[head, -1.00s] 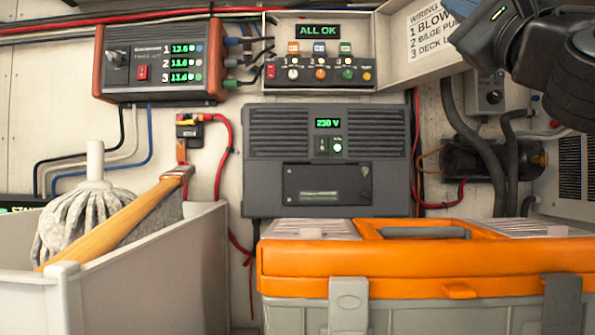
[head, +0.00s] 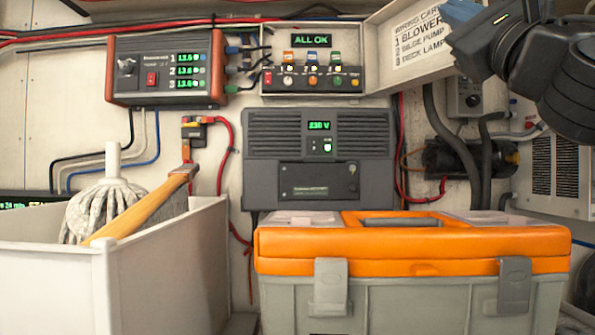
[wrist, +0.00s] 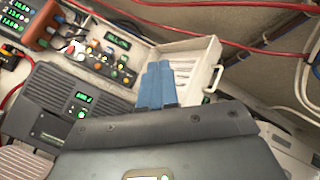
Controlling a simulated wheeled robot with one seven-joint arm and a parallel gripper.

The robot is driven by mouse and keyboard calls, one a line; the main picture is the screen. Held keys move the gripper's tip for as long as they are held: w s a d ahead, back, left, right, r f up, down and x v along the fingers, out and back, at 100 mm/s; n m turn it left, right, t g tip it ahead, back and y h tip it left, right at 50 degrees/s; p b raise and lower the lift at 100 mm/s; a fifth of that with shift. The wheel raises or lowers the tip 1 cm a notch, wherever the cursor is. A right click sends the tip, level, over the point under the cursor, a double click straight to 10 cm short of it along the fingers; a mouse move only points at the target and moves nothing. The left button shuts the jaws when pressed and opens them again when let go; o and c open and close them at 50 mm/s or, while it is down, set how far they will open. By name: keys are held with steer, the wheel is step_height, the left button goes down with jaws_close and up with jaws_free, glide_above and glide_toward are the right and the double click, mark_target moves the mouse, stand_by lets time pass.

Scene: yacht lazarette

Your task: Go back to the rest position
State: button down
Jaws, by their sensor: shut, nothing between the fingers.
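My arm reaches in at the top right of the head view, and my gripper (head: 462,12) is at its end, partly cut off by the top edge. In the wrist view the two blue fingers (wrist: 153,86) lie together with nothing between them. They are in front of the open switch box (wrist: 105,50) and its lid, and appear clear of both. The switch box (head: 312,68) reads ALL OK in the head view.
An orange-lidded toolbox (head: 412,240) stands at front right. A white bin (head: 165,275) with a mop (head: 105,195) and a wooden-handled tool (head: 150,205) stands at left. A grey 230 V unit (head: 318,158), a red-sided charger (head: 167,70) and cables line the wall.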

steer(key=s+a+f+n+g+h, duration=0.1)
steer(key=s+f+n+h, duration=0.1)
steer(key=f+n, duration=1.05)
steer(key=s+a+f+n+g+h, duration=0.1)
steer(key=s+f+n+g+h, duration=0.1)
steer(key=f+n, duration=1.05)
steer(key=s+a+f+n+g+h, duration=0.1)
steer(key=s+f+n+h, duration=0.15)
steer(key=f+n, duration=1)
steer(key=s+f+m+g, duration=0.4)
steer(key=s+f+m, duration=0.6)
steer(key=s+f, duration=0.75)
steer(key=s+d+f+m+g, duration=0.1)
steer(key=s+f, duration=0.2)
steer(key=s, duration=0.6)
steer(key=s+d+f+m+g+y, duration=0.1)
steer(key=s+f, duration=0.3)
steer(key=s, duration=0.5)
steer(key=shift+s+d+m+g, duration=0.2)
steer(key=shift+d+m+g, duration=0.35)
steer(key=shift+d+g, duration=0.15)
steer(key=c, duration=1.8)
jaws_free()
steer(key=shift+y, duration=0.25)
